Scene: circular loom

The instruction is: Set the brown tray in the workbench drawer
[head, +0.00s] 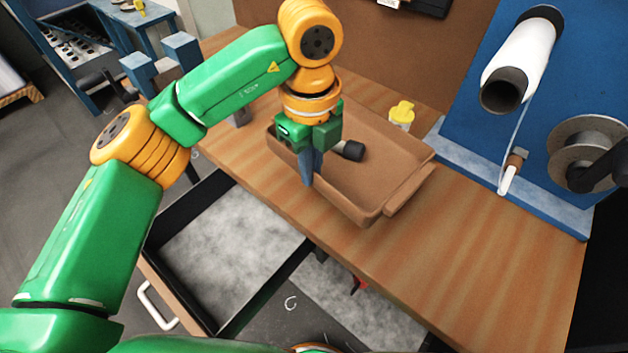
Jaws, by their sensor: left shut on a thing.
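The brown tray (378,165) sits on the wooden workbench top, its near long side close to the bench's front edge. My left gripper (308,170) reaches down at the tray's near left side and is shut on its rim; the gripper hides part of that wall. A dark cylinder (350,150) shows inside the tray beside the gripper. The workbench drawer (230,255) is pulled open below the bench's front edge, left of and lower than the tray. Its grey floor looks empty. My right gripper is not in view.
A yellow-capped bottle (402,113) stands behind the tray. A blue panel (540,110) with a white roll (522,58) and a grey spool (585,150) stands at the right. The bench top (480,265) is clear to the tray's right. The drawer's white handle (157,305) faces out.

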